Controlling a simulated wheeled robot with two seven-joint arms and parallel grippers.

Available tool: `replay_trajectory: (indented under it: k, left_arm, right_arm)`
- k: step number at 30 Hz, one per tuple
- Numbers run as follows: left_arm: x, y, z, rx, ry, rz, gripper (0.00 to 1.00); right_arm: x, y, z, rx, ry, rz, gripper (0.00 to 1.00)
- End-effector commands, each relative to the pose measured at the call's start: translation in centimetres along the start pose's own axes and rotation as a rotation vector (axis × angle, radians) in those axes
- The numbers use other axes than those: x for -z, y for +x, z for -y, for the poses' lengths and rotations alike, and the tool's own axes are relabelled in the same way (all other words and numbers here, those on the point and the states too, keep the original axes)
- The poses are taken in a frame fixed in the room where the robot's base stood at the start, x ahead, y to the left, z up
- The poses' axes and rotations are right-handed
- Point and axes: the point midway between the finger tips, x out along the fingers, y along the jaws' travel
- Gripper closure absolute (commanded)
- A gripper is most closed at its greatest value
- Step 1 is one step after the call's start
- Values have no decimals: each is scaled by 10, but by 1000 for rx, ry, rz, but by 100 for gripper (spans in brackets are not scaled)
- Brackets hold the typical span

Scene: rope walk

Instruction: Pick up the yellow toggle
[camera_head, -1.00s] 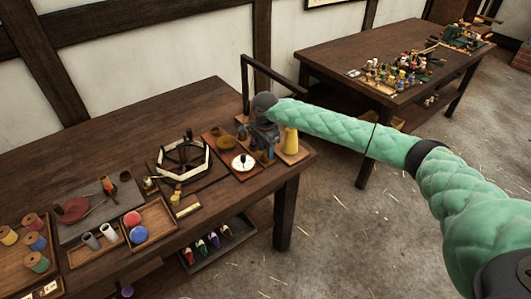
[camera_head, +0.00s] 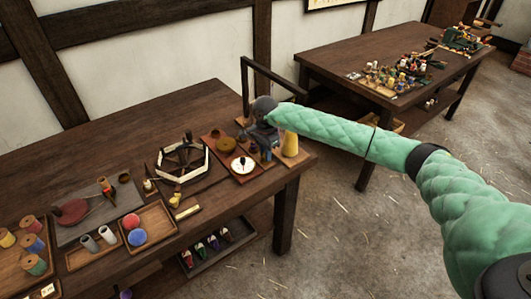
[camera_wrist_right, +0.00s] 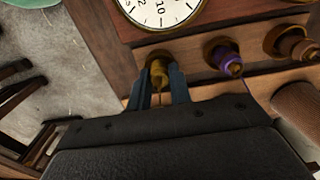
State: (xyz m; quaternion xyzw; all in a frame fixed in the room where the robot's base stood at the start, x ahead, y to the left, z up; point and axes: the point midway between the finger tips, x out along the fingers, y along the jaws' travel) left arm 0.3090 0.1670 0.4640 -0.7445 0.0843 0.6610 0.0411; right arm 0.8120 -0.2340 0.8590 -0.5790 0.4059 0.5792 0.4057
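The yellow toggle (camera_wrist_right: 158,74) shows in the right wrist view, at a wooden rail just below a white dial. My right gripper (camera_wrist_right: 160,86) has one blue-grey finger on each side of it. The fingers lie very close to the toggle, and I cannot tell whether they press on it. In the head view my right gripper (camera_head: 265,143) points down at the right end of the near table, and the toggle is not clearly visible there. My left gripper is not in view.
A purple toggle (camera_wrist_right: 226,58) and a brown one (camera_wrist_right: 291,43) stand to the right along the rail. The white dial (camera_head: 243,165) lies beside my gripper. A yellow cone (camera_head: 290,143) stands close on its right. Trays and a hexagonal frame (camera_head: 183,161) occupy the table further left.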

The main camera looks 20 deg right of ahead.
Motion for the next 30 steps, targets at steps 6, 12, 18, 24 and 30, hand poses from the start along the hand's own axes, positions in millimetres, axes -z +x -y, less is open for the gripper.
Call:
replay_trajectory:
  k: [6, 12, 18, 24, 30]
  left_arm:
    - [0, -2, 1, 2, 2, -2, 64]
    - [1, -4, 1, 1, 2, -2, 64]
    - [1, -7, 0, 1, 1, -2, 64]
    - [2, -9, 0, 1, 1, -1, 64]
    - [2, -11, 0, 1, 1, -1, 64]
  right_arm:
    - [0, -4, 0, 1, 0, 0, 92]
    - [0, -19, 0, 2, 0, 0, 92]
    - [0, -35, 0, 1, 0, 0, 92]
    - [0, -51, 0, 2, 0, 0, 92]
    - [0, -67, 0, 1, -1, 0, 92]
